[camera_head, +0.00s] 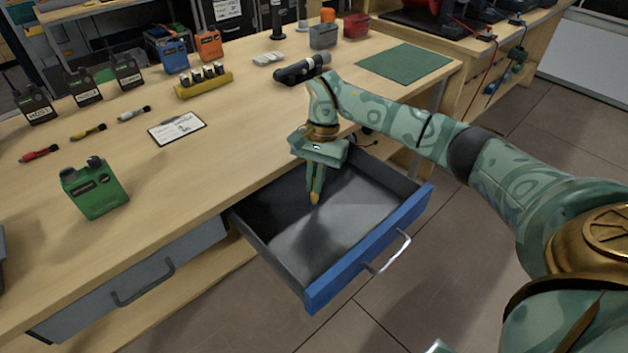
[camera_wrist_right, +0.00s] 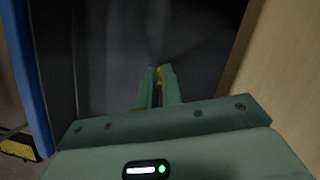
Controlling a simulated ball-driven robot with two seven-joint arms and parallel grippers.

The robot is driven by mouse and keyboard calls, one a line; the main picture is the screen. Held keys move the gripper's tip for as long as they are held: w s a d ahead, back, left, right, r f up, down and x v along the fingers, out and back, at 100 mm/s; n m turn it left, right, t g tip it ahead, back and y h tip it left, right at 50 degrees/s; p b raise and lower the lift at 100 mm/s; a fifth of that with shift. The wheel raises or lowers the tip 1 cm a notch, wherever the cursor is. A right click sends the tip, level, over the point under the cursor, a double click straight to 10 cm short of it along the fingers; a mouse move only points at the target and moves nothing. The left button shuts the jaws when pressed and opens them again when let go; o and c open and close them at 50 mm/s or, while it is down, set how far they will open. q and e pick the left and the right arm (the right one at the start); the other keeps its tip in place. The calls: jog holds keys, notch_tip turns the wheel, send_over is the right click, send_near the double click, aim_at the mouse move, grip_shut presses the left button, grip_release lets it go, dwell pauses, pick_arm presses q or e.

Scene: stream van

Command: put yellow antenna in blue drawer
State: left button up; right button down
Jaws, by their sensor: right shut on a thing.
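The blue drawer (camera_head: 372,251) stands pulled out from the bench, with a blue front, a silver handle and a bare grey floor. Its blue front edge also shows at the left of the right wrist view (camera_wrist_right: 33,75). My right gripper (camera_head: 315,192) points down over the open drawer, inside its outline. It is shut on the yellow antenna (camera_head: 315,198), of which only a short yellow tip shows below the fingers. A bit of yellow shows between the fingertips in the right wrist view (camera_wrist_right: 158,76). How far the tip is above the drawer floor is hard to tell.
A green radio body (camera_head: 95,188) stands on the bench at the left. A clipboard (camera_head: 177,129), several markers, a yellow battery holder (camera_head: 204,83) and several black radios lie further back. A grey closed drawer (camera_head: 135,280) is left of the open one. A green mat (camera_head: 404,63) lies at the back right.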

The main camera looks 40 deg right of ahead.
jog(key=shift+f, duration=0.1)
pick_arm(q)
jog(key=shift+s+a, duration=0.2)
jog(key=shift+s, duration=0.1)
pick_arm(e)
jog(key=c, duration=1.6)
grip_release()
jog(key=shift+o, duration=0.2)
pick_arm(q)
jog(key=r+p, duration=0.1)
jog(key=w+r+p, duration=0.1)
jog(key=d+r+p, duration=0.1)
jog(key=shift+w+p, duration=0.25)
jog(key=shift+p, duration=0.15)
pick_arm(e)
jog(key=v, duration=1.2)
